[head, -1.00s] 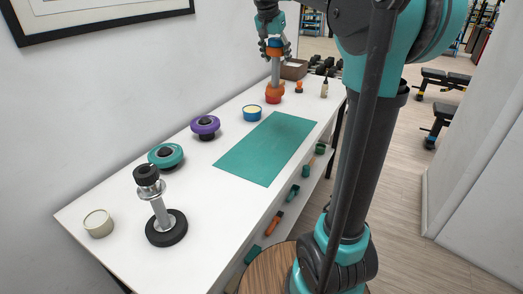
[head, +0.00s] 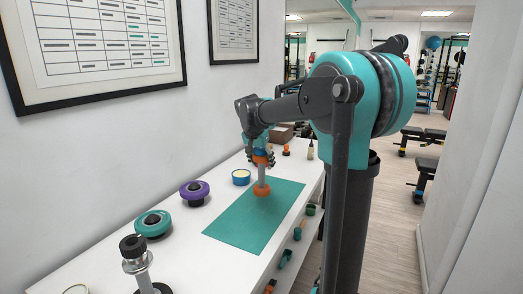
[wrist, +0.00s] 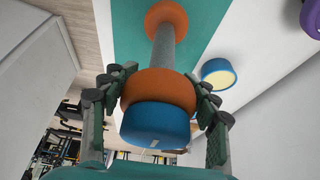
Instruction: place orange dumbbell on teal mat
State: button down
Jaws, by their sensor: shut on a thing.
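The orange dumbbell (head: 262,178) stands upright, with an orange plate at its lower end, a grey bar, and an orange plate and blue cap at its upper end. My gripper (head: 261,155) is shut on the upper orange plate. The wrist view shows the fingers on both sides of the dumbbell (wrist: 160,90). The teal mat (head: 245,225) lies flat on the white table. The dumbbell's lower plate appears over the mat's far part; I cannot tell whether it touches. The mat also shows in the wrist view (wrist: 126,25).
Left of the mat are a blue tin (head: 241,177), a purple plate (head: 194,191) and a teal plate (head: 152,223). A grey dumbbell (head: 137,262) stands nearer. A brown box (head: 281,133) and a small orange item (head: 286,150) sit farther back. The mat's near part is clear.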

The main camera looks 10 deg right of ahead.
aim_at(257, 158)
jog(key=shift+f, duration=2.85)
jog(key=shift+c, duration=2.2)
grip_release()
jog(key=shift+f, duration=0.1)
jog(key=v, duration=1.2)
jog(key=shift+s, duration=0.1)
